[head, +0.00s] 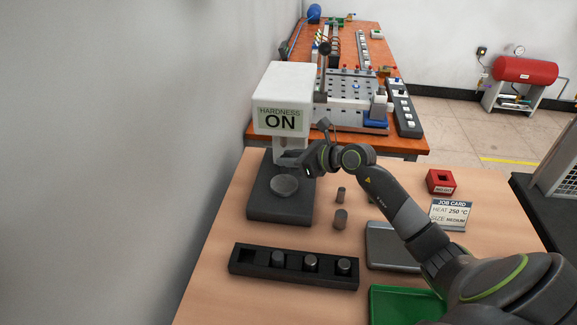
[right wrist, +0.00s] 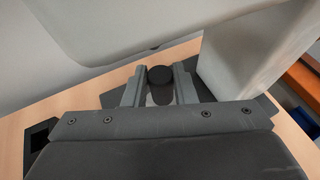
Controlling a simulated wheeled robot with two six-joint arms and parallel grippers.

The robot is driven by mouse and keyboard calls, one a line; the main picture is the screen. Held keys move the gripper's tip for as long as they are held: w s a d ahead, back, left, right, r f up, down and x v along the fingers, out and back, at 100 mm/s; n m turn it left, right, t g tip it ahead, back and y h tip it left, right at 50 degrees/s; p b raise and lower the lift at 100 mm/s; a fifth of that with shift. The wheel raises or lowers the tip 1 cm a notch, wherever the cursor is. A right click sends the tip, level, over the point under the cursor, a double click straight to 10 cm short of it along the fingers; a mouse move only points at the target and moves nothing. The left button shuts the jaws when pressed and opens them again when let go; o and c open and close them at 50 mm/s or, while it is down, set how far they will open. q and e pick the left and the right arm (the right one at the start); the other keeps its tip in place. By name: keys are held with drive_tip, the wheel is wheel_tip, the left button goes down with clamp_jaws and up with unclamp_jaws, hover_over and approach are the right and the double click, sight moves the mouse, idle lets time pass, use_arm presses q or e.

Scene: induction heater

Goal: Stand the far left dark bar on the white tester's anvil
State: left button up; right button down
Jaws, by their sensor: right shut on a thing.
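The white tester (head: 287,98), marked HARDNESS ON, stands at the left on a dark base. Its round grey anvil (head: 285,186) shows on the base, below the head, with nothing seen standing on it. My right gripper (head: 288,159) is under the tester's head, above the anvil. In the right wrist view it is shut on a dark round bar (right wrist: 160,76), held between both fingers. The bar is hard to make out in the head view, and its lower end is hidden. My left gripper is not in view.
A black rack (head: 293,280) has an empty far left slot and three filled slots. Two grey cylinders (head: 340,219) stand right of the tester. A grey plate (head: 390,248), green tray (head: 400,305), job card (head: 452,214) and red block (head: 441,181) lie farther right.

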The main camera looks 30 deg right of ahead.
sight(289, 170)
wheel_tip(289, 170, down, 2)
drive_tip(key=shift+f, duration=0.25)
drive_tip(key=shift+w+a+f+p, duration=0.15)
drive_tip(key=shift+a+f+p, duration=0.05)
drive_tip(key=shift+f+p, duration=0.4)
drive_tip(key=shift+f, duration=0.1)
drive_tip(key=shift+f+b, duration=0.3)
drive_tip(key=shift+b, duration=0.05)
drive_tip(key=c, duration=1.6)
unclamp_jaws()
drive_tip(key=shift+f, duration=0.1)
drive_tip(key=o, duration=0.4)
